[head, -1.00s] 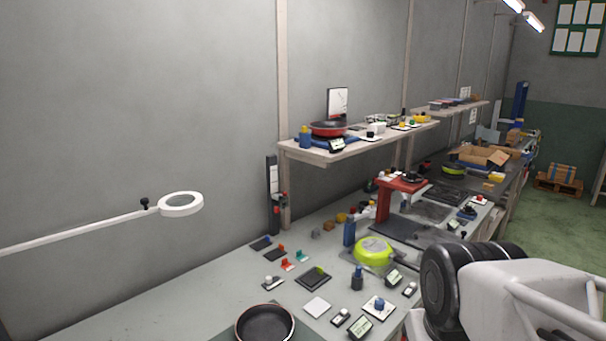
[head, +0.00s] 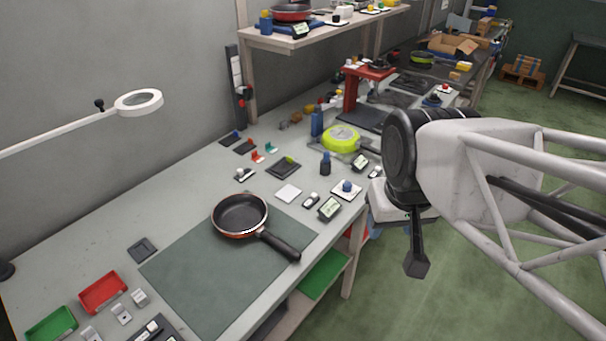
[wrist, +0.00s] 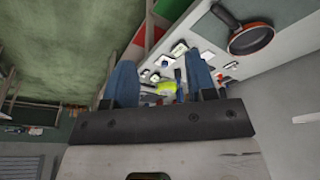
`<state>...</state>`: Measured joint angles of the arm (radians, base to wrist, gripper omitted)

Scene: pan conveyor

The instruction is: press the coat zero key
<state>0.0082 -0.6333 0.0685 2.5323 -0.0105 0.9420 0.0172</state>
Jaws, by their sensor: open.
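No key in view carries a label that I can read, so I cannot tell which is the coat zero key. Small devices stand on the bench: a grey one with a pale display (head: 329,207), a similar one farther back (head: 361,162), a small white one (head: 310,199) and a white plate with a blue knob (head: 346,189). My gripper shows in the wrist view (wrist: 162,78), with two blue fingers apart and nothing between them. In the head view my arm's end hangs to the right of the bench edge, apart from the devices.
A dark frying pan (head: 240,214) lies on a green mat (head: 190,272), its handle towards the bench's front edge. Red (head: 103,292) and green (head: 52,325) trays lie at front left. A lime pan (head: 341,139) sits farther back. A magnifier lamp (head: 139,102) overhangs the left.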

